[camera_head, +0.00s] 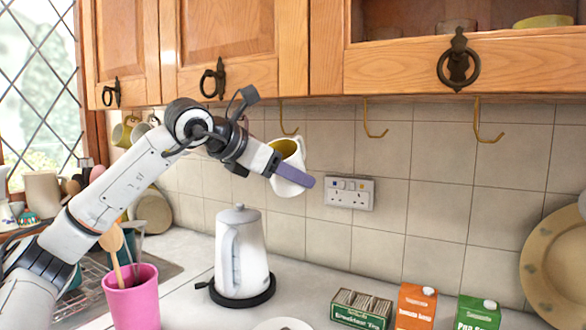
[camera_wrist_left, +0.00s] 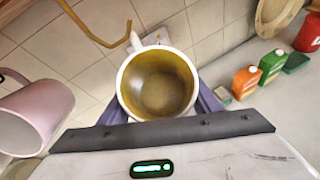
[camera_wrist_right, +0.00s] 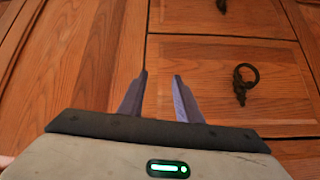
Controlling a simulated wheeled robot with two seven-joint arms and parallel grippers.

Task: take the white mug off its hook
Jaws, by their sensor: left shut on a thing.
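The white mug (camera_head: 288,178) has a yellowish inside and is tilted in the air in front of the tiled wall. My left gripper (camera_head: 290,172) is shut on it. In the left wrist view the mug (camera_wrist_left: 158,83) sits between the two fingers of my left gripper (camera_wrist_left: 160,105), with its mouth facing the camera and its handle pointing away toward the wall. A brass hook (camera_wrist_left: 97,25) shows apart from the handle there. In the head view an empty hook (camera_head: 287,122) hangs above the mug. My right gripper (camera_wrist_right: 159,97) is open and empty, in front of wooden cabinet fronts.
More empty hooks (camera_head: 374,120) hang under the cabinet (camera_head: 450,68) to the right. A white kettle (camera_head: 241,255) stands below the mug. A pink pot (camera_head: 132,297) with utensils is at the left. A tea box (camera_head: 361,309) and cartons (camera_head: 416,306) stand at the front right.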

